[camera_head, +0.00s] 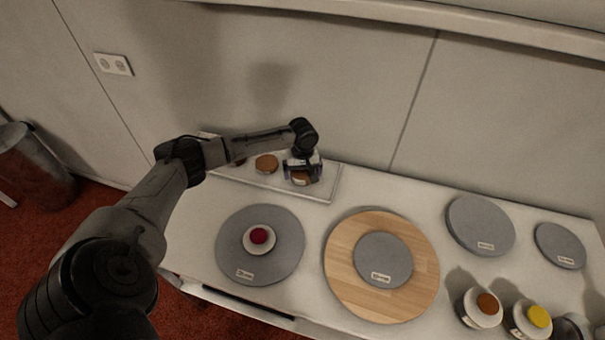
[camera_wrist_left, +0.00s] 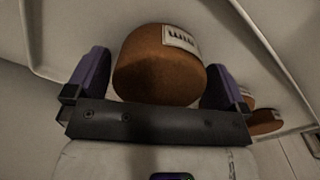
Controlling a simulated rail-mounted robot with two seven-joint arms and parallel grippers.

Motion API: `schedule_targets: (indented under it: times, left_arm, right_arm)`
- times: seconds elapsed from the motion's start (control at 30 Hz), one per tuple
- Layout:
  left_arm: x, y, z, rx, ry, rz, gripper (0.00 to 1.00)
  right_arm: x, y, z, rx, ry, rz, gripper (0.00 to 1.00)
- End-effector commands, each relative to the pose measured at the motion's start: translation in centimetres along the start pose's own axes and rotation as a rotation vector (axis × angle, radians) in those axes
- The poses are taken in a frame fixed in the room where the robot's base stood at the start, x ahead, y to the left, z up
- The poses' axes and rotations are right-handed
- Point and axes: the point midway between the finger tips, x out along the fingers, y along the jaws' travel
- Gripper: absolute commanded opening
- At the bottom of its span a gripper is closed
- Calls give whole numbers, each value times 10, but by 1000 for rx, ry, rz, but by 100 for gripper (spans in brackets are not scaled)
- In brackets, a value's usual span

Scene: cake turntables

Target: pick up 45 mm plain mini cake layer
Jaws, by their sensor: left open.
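A brown, round mini cake layer with a white label (camera_wrist_left: 160,66) stands between the two purple fingertips of my left gripper (camera_wrist_left: 158,80) in the left wrist view. The fingers are open, one on each side, with a visible gap at the right finger. The label text is too small to read. In the head view my left gripper (camera_head: 302,168) is low over the right part of a pale tray (camera_head: 328,191), and the same cake layer (camera_head: 299,181) shows partly beneath it. Another brown layer (camera_head: 266,164) lies to its left on the tray. My right gripper is not in view.
A grey turntable (camera_head: 230,240) bears a white piece with a red top (camera_head: 259,236). A wooden board (camera_head: 340,280) bears a grey disc (camera_head: 383,255). More grey discs (camera_head: 481,222) and small topped stands (camera_head: 483,306) are at the right. The wall is close behind the tray.

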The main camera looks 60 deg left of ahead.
Motion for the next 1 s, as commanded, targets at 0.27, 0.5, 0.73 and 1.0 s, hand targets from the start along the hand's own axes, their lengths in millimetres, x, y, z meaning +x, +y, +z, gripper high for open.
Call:
schedule_targets:
  times: [0.27, 0.5, 0.73, 1.0]
  left_arm:
    - [-1, 0, 0, 0, 0, 0, 75]
    - [-1, 0, 0, 0, 1, 0, 60]
    - [-7, 0, -1, -1, 1, 1, 60]
    - [-51, 9, 7, 5, -2, 5, 60]
  right_arm:
    - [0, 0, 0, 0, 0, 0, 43]
    - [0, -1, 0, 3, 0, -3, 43]
    - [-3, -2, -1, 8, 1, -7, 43]
    - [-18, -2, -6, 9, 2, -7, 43]
